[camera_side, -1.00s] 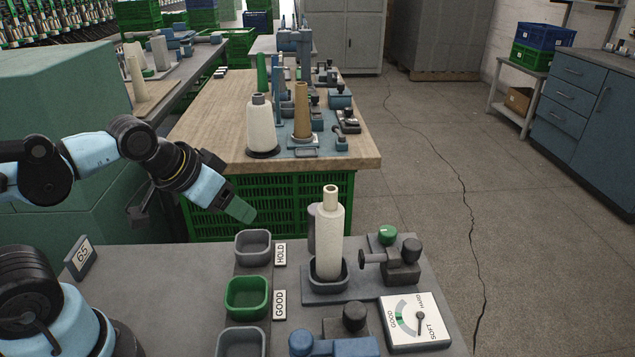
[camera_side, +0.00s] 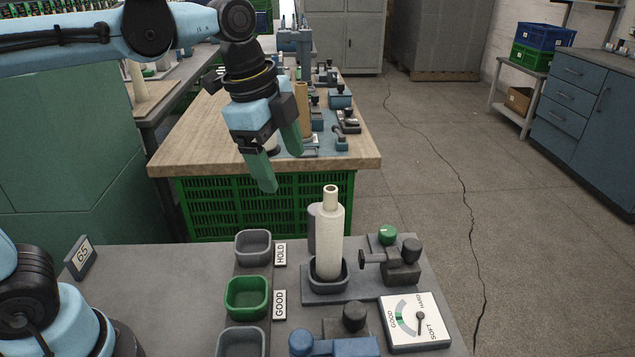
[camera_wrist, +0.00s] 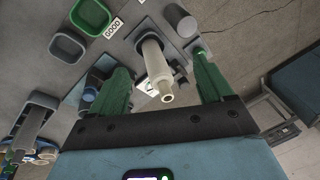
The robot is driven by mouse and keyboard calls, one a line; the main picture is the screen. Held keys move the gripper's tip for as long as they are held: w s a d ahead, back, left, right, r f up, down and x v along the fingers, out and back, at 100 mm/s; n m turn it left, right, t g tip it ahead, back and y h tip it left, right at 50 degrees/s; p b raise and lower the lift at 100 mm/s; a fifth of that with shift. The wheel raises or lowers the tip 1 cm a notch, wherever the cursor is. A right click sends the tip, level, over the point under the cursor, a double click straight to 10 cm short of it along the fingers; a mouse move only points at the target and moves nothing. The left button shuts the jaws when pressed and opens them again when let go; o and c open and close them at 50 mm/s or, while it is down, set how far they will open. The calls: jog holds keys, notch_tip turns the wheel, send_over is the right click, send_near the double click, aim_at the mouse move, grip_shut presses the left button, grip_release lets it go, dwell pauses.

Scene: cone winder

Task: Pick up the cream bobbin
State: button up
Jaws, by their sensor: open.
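The cream bobbin (camera_side: 329,240) stands upright in a dark square holder (camera_side: 345,284) on the grey bench. In the wrist view the bobbin (camera_wrist: 157,68) shows between my two green fingers, with its narrow end towards the camera. My gripper (camera_side: 282,170) is open and empty, above and to the left of the bobbin in the side view, and apart from it. In the wrist view my gripper (camera_wrist: 162,75) has its fingers spread either side of the bobbin's image.
A grey HOLD cup (camera_side: 253,247) and a green GOOD cup (camera_side: 246,298) stand left of the holder. A grey cylinder (camera_side: 312,228) stands close behind the bobbin.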

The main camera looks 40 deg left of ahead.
aim_at(330, 208)
jog(key=w+d+r+m+g, duration=0.1)
jog(key=d+m, duration=0.1)
jog(key=m, duration=0.2)
jog(key=w+d+r+m+g, duration=0.1)
jog(key=d+m, duration=0.1)
jog(key=m, duration=0.2)
jog(key=d+r+m+g, duration=0.1)
jog(key=d+m, duration=0.1)
jog(key=m, duration=0.2)
jog(key=shift+w+d+r+g, duration=0.3)
jog(key=shift+w+r, duration=0.1)
jog(key=f, duration=0.6)
jog(key=shift+s+d+f, duration=0.25)
jog(key=f, duration=0.4)
jog(key=shift+w+d+f, duration=0.15)
jog(key=shift+w, duration=0.2)
jog(key=shift+s+f, duration=0.1)
jog(key=shift+f, duration=0.45)
jog(key=shift+c, duration=0.3)
jog(key=c, duration=1.1)
